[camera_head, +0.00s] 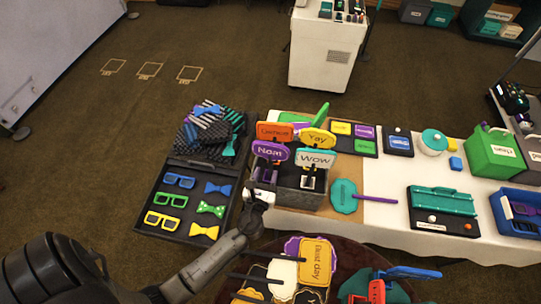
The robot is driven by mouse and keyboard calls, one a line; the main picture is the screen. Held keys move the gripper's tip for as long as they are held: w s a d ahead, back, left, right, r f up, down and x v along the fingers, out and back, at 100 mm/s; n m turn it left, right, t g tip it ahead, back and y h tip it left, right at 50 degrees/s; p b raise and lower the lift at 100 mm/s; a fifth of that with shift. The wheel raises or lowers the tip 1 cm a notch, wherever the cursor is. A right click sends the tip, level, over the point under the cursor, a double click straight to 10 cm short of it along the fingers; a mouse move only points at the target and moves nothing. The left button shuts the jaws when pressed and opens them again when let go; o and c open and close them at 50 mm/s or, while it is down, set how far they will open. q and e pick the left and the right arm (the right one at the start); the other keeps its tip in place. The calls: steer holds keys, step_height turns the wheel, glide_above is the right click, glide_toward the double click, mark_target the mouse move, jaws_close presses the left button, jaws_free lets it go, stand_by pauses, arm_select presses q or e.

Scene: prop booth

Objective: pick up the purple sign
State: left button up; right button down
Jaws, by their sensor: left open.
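The purple sign (270,150), an oval reading "Nom", stands upright at the left front of a grey holder box (301,191) on the table. My left gripper (265,177) is open just below the sign's plate, by the left side of the box. The sign's stick is partly hidden there, and I cannot tell whether the jaws are around it. My right gripper is not in view.
Orange (274,131), yellow (318,138) and white "Wow" (316,159) signs crowd the same box. A black tray (162,222) of glasses and bow ties lies left.

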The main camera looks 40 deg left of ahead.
mark_target(270, 165)
arm_select(q)
steer(key=shift+x, duration=3.55)
steer(key=shift+d+f, duration=0.15)
steer(key=shift+c, duration=0.2)
jaws_close()
